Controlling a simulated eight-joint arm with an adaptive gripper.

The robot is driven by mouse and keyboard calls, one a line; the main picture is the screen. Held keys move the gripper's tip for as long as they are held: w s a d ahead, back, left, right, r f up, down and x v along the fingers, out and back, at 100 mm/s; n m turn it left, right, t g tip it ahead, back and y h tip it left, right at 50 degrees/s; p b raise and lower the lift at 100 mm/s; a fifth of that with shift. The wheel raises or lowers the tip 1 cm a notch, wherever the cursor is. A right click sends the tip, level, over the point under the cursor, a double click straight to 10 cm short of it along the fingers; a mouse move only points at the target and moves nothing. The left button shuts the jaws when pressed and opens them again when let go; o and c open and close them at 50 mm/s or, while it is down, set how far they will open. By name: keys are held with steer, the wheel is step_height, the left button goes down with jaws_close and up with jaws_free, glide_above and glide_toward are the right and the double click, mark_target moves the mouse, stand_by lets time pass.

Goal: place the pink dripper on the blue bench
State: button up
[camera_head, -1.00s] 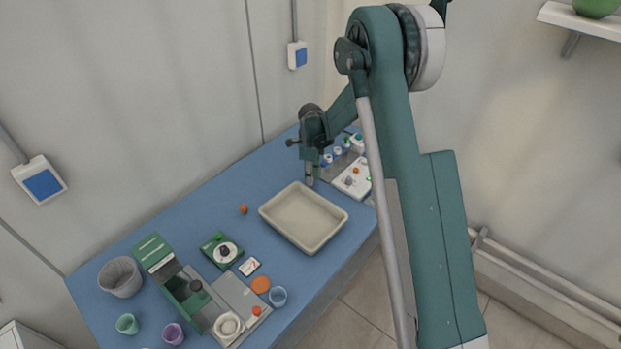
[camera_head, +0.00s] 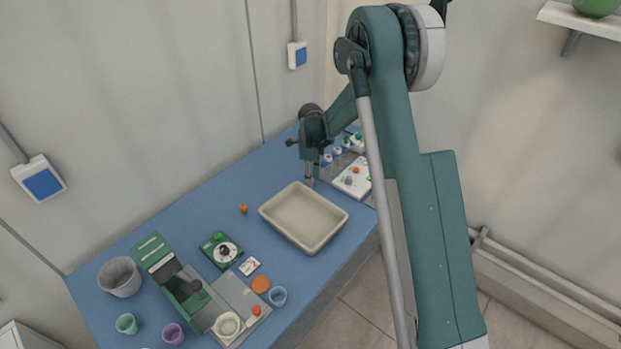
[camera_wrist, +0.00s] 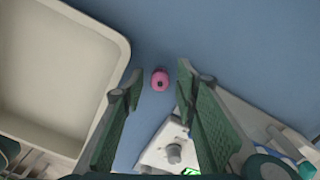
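The pink dripper (camera_wrist: 160,80) shows in the wrist view as a small round pink piece with a dark spot, against the bare blue surface of the blue bench (camera_head: 262,193). It appears to rest on the bench, between the pale tray and the white block. My gripper (camera_wrist: 160,82) is open, its two green fingers spread to either side of the dripper with blue showing between. In the head view my gripper (camera_head: 310,174) is low over the bench by the tray's far corner; the dripper is too small to make out surely there.
A pale tray (camera_head: 333,231) lies close to the gripper, on its left in the wrist view. A white block with knobs (camera_wrist: 165,147) and small bottles (camera_head: 338,152) stand on the other side. A green device, cups and a grey bin (camera_head: 120,277) fill the bench's near left end.

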step_height(320, 180, up, 12)
stand_by(0.6)
stand_by(0.6)
steer(key=shift+r, duration=0.15)
steer(key=s+d+r+n+t, duration=0.2)
steer(key=s+d+r+n, duration=0.25)
steer(key=s+r, duration=0.6)
steer(key=s+d+r+n+t, duration=0.1)
steer(key=s+d+r+n, duration=0.4)
steer(key=s+r, duration=0.55)
steer(key=s+d+n+t, duration=0.2)
steer(key=s+n, duration=0.4)
steer(key=s, duration=0.7)
steer(key=s+d+n+t, duration=0.2)
steer(key=s+n, duration=0.4)
steer(key=s, duration=0.8)
steer(key=shift+d+r, duration=0.3)
steer(key=shift+r, duration=0.05)
